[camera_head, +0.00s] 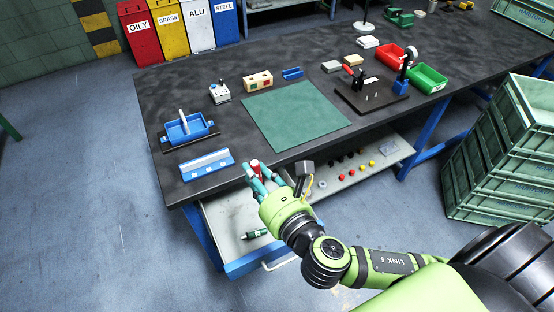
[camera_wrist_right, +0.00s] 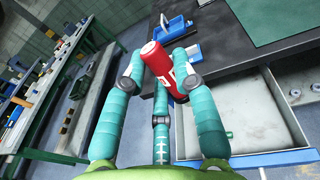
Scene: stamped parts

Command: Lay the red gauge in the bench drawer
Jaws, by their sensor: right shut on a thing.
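The red gauge (camera_head: 255,166) is a red cylinder with white markings. My right gripper (camera_head: 262,180) holds it near the bench's front edge. In the right wrist view the gauge (camera_wrist_right: 168,72) is between the teal fingers of the right gripper (camera_wrist_right: 165,85), tilted, with its lower end partly hidden by them. The bench drawer (camera_head: 225,218) is pulled out below, with a blue front and pale inside; its bare floor also shows in the right wrist view (camera_wrist_right: 262,118). The gauge is above and apart from the drawer floor. My left gripper is not in view.
A green and white item (camera_head: 254,234) lies in the drawer. The dark bench top (camera_head: 225,137) carries a blue-and-white block (camera_head: 206,165), a blue tray (camera_head: 186,129) and a green mat (camera_head: 295,115). A lower shelf (camera_head: 322,193) holds several small coloured parts. Green crates (camera_head: 500,150) stand at right.

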